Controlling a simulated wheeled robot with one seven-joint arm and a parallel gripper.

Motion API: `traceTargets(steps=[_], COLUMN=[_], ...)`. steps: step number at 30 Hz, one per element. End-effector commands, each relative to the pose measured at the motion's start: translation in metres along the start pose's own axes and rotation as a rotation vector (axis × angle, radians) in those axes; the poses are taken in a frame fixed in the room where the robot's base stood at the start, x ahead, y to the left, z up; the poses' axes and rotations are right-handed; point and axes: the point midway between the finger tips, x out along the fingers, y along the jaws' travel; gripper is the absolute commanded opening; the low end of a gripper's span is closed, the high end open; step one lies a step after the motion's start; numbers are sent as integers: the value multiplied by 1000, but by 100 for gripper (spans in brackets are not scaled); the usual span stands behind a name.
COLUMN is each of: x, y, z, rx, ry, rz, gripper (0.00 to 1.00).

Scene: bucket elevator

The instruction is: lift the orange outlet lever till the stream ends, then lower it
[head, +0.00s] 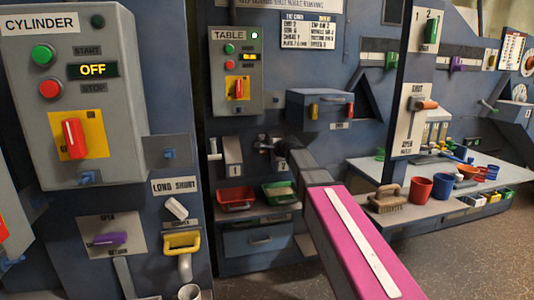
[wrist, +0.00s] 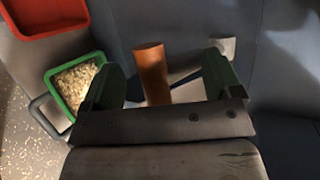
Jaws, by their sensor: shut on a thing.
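The orange outlet lever (wrist: 152,75) shows in the wrist view as a round orange bar between the two dark green fingers of my gripper (wrist: 165,80). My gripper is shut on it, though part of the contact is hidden. In the head view my gripper (head: 268,146) is at the plate marked 2, and my wrist hides the lever there. A green tray (wrist: 53,107) holding pale grain sits below left in the wrist view, and it also shows in the head view (head: 279,193). I cannot make out a falling stream.
A red tray (head: 236,199) is left of the green one. A white lever (head: 214,150) stands beside plate 1. The TABLE panel (head: 236,75) is above, and a grey box (head: 319,108) juts out at upper right. A drawer handle (head: 260,240) is below.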

Motion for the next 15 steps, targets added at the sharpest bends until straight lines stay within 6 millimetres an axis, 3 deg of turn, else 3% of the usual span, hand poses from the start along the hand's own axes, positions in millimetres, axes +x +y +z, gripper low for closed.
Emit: traceTargets(steps=[3, 5, 15], x=[-8, -16, -83], y=[6, 6, 3], z=[3, 3, 2], rx=[-3, -2, 0], ry=[-11, -10, -1], rz=[19, 17, 1], gripper=[64, 55, 55])
